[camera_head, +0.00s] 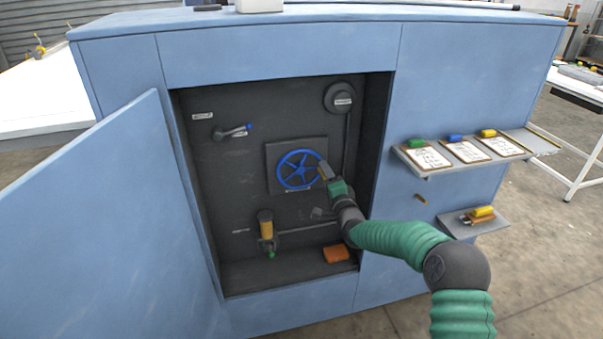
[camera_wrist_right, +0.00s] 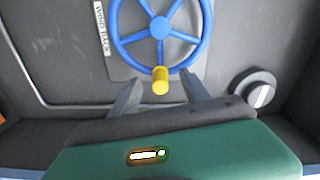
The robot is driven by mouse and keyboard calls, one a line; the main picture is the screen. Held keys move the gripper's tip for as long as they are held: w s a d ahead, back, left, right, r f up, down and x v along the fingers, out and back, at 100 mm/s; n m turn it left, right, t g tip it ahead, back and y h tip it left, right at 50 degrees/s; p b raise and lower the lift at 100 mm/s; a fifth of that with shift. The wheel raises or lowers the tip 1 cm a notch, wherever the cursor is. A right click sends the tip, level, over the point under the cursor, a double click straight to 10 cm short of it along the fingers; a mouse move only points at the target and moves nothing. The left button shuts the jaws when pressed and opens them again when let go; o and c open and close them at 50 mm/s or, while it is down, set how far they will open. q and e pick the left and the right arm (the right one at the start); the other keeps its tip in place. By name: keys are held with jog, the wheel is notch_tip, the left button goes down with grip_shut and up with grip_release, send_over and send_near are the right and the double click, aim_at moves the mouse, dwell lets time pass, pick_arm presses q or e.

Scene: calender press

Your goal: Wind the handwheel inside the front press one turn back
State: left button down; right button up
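The blue handwheel (camera_head: 299,170) is mounted on a dark square plate on the back wall inside the open front press. In the right wrist view the handwheel (camera_wrist_right: 160,27) shows its spokes and hub, with a yellow knob (camera_wrist_right: 160,82) on the rim nearest my gripper. My right gripper (camera_head: 325,172) is at the right side of the wheel. In the wrist view my right gripper (camera_wrist_right: 162,80) has its fingers apart, one on each side of the knob, with gaps visible. A label reading "WIND BACK" (camera_wrist_right: 102,27) is beside the wheel. My left gripper is not in view.
The blue press door (camera_head: 110,225) stands open at the left. Inside are a lever (camera_head: 232,132), a round dial (camera_head: 339,97), a yellow cylinder (camera_head: 265,222) and an orange block (camera_head: 336,253). Shelves with clipboards (camera_head: 428,158) stick out on the right.

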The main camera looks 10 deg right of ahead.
jog(key=shift+s, duration=0.1)
jog(key=s+a+f+n+g+p, duration=0.1)
jog(key=s+a+f+n+g, duration=0.25)
jog(key=s, duration=0.45)
jog(key=s+a+f+n+g, duration=0.2)
jog(key=s+f+n+g, duration=0.15)
jog(key=s, duration=0.55)
jog(key=s+f+n+g, duration=0.3)
jog(key=s+n+g, duration=0.1)
jog(key=s, duration=1.1)
jog(key=s+f+n+g, duration=0.3)
jog(key=s+n+g, duration=0.15)
jog(key=s, duration=1.05)
jog(key=w+p+v, duration=0.2)
jog(key=p+v, duration=1)
jog(key=w+a+r+p+v, duration=0.1)
jog(key=w+p+v, duration=0.2)
jog(key=p+v, duration=0.9)
jog(key=shift+w+r+h+p, duration=0.3)
jog(key=shift+w+r+p, duration=0.05)
jog(key=shift+p, duration=0.2)
jog(key=shift+a, duration=0.1)
